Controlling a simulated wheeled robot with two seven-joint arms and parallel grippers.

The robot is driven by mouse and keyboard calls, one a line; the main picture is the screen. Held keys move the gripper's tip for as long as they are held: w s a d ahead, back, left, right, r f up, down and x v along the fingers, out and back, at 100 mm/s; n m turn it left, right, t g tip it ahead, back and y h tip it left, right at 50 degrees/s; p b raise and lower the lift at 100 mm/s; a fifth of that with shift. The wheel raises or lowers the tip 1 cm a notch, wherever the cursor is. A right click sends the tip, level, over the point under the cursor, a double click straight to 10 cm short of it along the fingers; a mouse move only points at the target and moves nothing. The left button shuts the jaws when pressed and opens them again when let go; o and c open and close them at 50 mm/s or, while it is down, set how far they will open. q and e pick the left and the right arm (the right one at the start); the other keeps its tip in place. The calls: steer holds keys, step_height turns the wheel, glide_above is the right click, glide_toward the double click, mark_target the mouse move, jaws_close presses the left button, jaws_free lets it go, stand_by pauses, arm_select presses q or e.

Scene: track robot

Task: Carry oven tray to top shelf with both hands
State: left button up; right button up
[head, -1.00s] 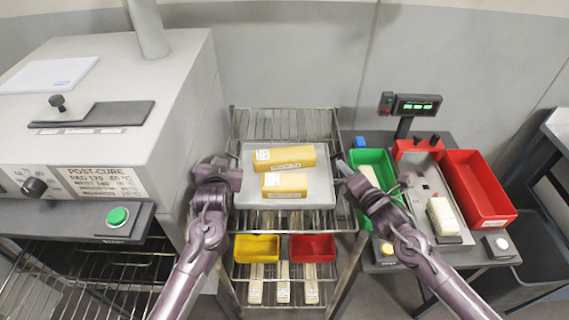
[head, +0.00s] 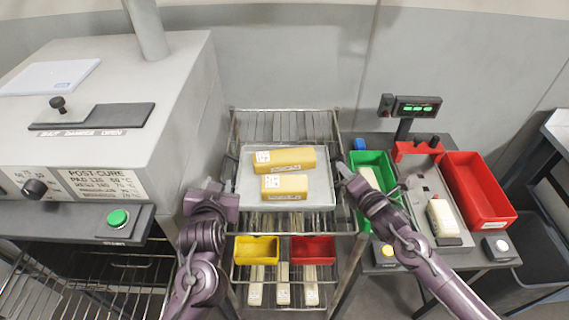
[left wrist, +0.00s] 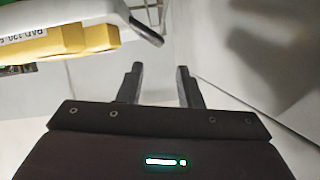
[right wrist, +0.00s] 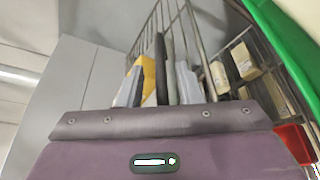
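The grey oven tray (head: 325,197) lies on the upper level of the wire rack and carries two yellow labelled blocks (head: 284,160) (head: 285,186). Its dark left handle shows in the left wrist view (left wrist: 147,33). My left gripper (left wrist: 160,75) is open and empty, apart from the tray, to the left of it. My right gripper (head: 345,172) is at the tray's right edge. In the right wrist view its fingers (right wrist: 158,85) look apart, with a dark bar, seemingly the tray handle, between them. Whether they touch it cannot be told.
The wire rack (head: 286,117) holds a yellow bin (head: 256,249), a red bin (head: 312,249) and pale blocks lower down. The post-cure oven (head: 110,185) stands close on the left. A table with a green bin (head: 372,157), a scale and a large red bin (head: 478,190) is on the right.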

arm_select(q)
steer(key=shift+s+r, duration=0.15)
steer(key=shift+s, duration=0.1)
arm_select(e)
steer(key=shift+s+d, duration=0.15)
steer(key=shift+s, duration=0.05)
arm_select(q)
steer(key=shift+s+d, duration=0.1)
arm_select(e)
steer(key=v, duration=1.1)
steer(key=shift+s, duration=0.25)
steer(key=shift+d, duration=0.1)
